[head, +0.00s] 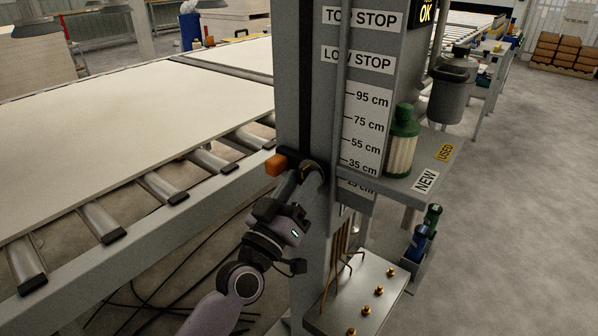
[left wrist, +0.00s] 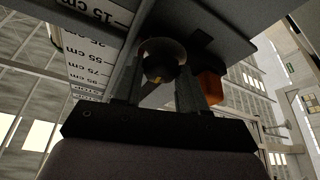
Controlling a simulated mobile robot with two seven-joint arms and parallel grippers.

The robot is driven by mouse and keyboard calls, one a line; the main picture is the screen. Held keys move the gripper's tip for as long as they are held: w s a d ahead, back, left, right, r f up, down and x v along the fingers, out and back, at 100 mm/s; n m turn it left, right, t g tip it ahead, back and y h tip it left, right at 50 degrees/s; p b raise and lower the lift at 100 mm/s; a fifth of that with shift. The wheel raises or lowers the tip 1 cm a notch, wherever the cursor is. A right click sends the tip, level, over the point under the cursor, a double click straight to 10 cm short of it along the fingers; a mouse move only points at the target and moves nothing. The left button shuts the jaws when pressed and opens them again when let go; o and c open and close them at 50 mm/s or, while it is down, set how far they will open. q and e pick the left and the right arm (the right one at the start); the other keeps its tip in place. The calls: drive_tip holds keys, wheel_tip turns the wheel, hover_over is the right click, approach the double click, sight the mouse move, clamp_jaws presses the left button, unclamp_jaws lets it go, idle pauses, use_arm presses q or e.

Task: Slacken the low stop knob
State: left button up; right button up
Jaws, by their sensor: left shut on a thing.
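The low stop knob (head: 313,172) is a dark round knob low on the grey column, close to the 35 cm mark. It sits beside an orange block (head: 275,166) on the column's left side. My left gripper (head: 306,178) is shut on the knob from the front. In the left wrist view the knob (left wrist: 162,58) is between the two fingers, with the orange block (left wrist: 211,86) to its right. The fingers hide part of the knob. The LOW STOP label (head: 357,60) is higher on the column. My right gripper is out of view.
A roller conveyor with a pale board (head: 120,110) lies to the left. A shelf (head: 420,170) on the right holds a green and cream canister (head: 402,142) beside USED and NEW labels. Below is a grey box (head: 355,295) with brass fittings and copper tubes. Cables lie on the floor.

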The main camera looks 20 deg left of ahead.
use_arm(q)
drive_tip(key=shift+n+y+p, duration=0.4)
drive_tip(key=shift+n+p, duration=0.25)
drive_tip(key=shift+n, duration=0.45)
drive_tip(key=o, duration=1.1)
drive_tip(key=shift+c, duration=0.2)
drive_tip(key=v, duration=0.7)
drive_tip(key=shift+s+d, duration=0.1)
